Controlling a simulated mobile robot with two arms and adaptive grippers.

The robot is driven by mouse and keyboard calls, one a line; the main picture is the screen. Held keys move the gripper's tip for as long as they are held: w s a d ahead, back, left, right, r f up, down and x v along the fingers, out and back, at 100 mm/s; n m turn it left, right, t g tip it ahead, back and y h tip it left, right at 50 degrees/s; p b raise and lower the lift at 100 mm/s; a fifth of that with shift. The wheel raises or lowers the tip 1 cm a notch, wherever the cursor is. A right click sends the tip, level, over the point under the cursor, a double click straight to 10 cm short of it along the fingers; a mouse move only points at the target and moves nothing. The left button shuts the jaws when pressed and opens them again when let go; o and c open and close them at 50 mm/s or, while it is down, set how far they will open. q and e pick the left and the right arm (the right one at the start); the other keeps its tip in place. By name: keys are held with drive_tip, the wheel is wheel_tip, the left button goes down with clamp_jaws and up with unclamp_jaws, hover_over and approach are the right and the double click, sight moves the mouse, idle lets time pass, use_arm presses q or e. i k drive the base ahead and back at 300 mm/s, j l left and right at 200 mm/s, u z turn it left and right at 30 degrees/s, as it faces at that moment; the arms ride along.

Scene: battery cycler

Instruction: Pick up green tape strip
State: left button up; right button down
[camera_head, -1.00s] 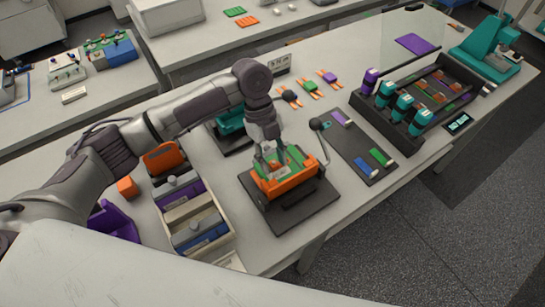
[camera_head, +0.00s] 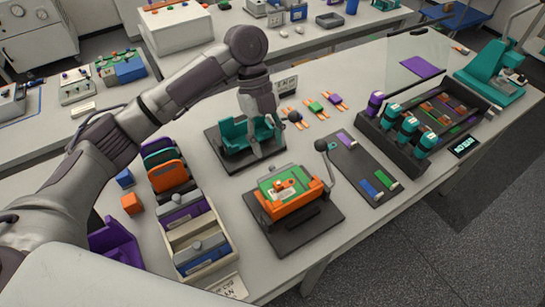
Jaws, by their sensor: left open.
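A green strip with a white end (camera_head: 381,178) lies on the dark grey mat (camera_head: 352,158), to the right of a blue strip (camera_head: 369,188). A purple strip (camera_head: 345,138) lies at the far end of the same mat. My left gripper (camera_head: 267,148) is open and points down beside the teal fixture (camera_head: 235,140), left of the mat and apart from the green strip. It looks empty. My right gripper is not in view.
A black rack (camera_head: 405,158) with teal-capped cylinders stands right of the mat.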

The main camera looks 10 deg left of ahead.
sight(379, 174)
drive_tip(key=k+l, duration=0.2)
drive_tip(key=k, duration=0.3)
drive_tip(key=k+l, duration=0.15)
drive_tip(key=k, duration=0.3)
drive_tip(key=k+l, duration=0.2)
drive_tip(key=k, duration=0.3)
